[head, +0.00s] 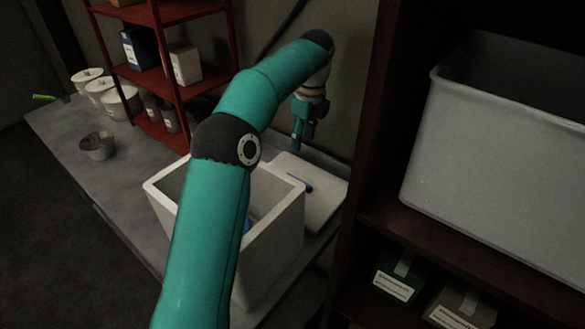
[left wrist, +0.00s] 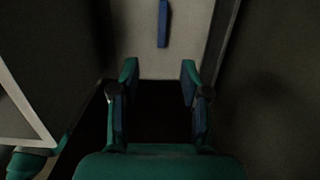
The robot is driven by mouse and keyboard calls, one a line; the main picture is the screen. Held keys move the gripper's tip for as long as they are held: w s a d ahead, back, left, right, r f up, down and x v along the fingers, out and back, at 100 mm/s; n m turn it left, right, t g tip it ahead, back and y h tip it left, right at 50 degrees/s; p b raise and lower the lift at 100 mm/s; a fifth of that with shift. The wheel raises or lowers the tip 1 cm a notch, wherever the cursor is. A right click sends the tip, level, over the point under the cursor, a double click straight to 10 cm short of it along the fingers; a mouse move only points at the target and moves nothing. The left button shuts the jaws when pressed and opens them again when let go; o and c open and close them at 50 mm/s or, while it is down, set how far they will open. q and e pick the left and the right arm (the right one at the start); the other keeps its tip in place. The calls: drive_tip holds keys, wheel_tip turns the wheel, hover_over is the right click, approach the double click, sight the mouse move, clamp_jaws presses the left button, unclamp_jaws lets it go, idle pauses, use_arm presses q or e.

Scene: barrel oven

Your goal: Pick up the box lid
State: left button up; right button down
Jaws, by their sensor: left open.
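The box lid (head: 322,205) is a pale flat panel with a blue handle (head: 300,184). It lies beside the open pale box (head: 283,243), on its right at the back of the counter. In the left wrist view the lid (left wrist: 198,45) is ahead of the fingers, with its blue handle (left wrist: 163,24) near the top middle. My left gripper (head: 298,143) is above and behind the lid, pointing down. In the left wrist view my left gripper (left wrist: 160,70) is open, with nothing between its fingers. My right gripper is not in view.
My left arm crosses over the box and hides part of it. A red shelf (head: 165,80) stands behind, with white pots (head: 122,102) and a metal bowl (head: 97,146) on the counter at left. A dark shelf with a large grey bin (head: 490,160) closes off the right.

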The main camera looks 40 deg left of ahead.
use_arm(q)
drive_tip(key=f, duration=0.3)
drive_tip(key=f+b, duration=0.1)
drive_tip(key=f, duration=0.3)
drive_tip(key=a+f, duration=0.1)
drive_tip(key=f, duration=0.2)
drive_tip(key=shift+s+f, duration=0.15)
drive_tip(key=shift+f, duration=0.15)
drive_tip(key=shift+w+a+f, duration=0.1)
drive_tip(key=shift+f, duration=0.9)
drive_tip(key=shift+w+a+f, duration=0.1)
drive_tip(key=shift+a+f, duration=0.05)
drive_tip(key=shift+f, duration=0.85)
drive_tip(key=shift+w+a+f, duration=0.1)
drive_tip(key=shift+f, duration=0.9)
clamp_jaws()
